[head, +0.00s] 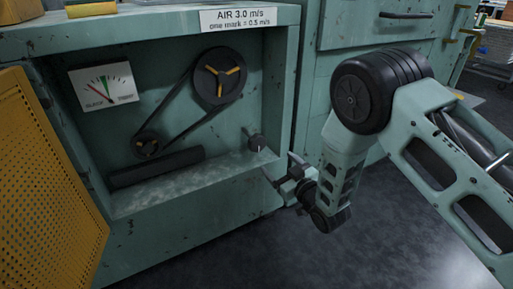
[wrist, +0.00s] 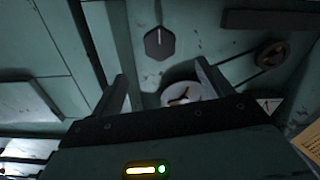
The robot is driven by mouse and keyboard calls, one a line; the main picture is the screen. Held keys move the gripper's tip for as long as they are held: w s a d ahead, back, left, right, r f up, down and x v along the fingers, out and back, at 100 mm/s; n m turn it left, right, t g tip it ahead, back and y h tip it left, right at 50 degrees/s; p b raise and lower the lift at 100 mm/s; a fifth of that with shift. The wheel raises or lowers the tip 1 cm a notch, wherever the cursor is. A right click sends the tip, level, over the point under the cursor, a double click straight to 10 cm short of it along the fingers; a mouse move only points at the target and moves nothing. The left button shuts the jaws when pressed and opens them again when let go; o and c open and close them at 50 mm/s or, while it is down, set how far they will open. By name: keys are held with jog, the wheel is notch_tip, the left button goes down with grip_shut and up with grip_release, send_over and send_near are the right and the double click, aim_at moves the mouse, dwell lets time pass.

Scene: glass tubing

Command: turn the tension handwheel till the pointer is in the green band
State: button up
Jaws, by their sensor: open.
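The tension gauge (head: 103,87) is a white dial on the back wall of the recess, marked SLACK at left and TIGHT at right, with red and green bands. Its thin pointer leans up and left; its exact place against the green band is too small to tell. A small dark knob (head: 256,142), likely the tension handwheel, sits low on the recess's right side. In the wrist view the knob (wrist: 158,43) is dark and faceted, with a white mark. My gripper (head: 280,168) is open and empty, in front of the knob and apart from it. Its fingers (wrist: 160,68) point towards the knob.
A belt runs between a large pulley (head: 219,75) and a small pulley (head: 147,145). A dark bar (head: 157,168) lies below. A yellow perforated door (head: 45,170) stands open at left. The recess's front ledge (head: 190,190) is clear.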

aim_at(259, 145)
jog(key=b+x, duration=0.5)
jog(key=x, duration=0.8)
jog(key=shift+f, duration=0.15)
jog(key=shift+w+a, duration=0.4)
jog(key=shift+w, duration=0.15)
jog(key=c, duration=1)
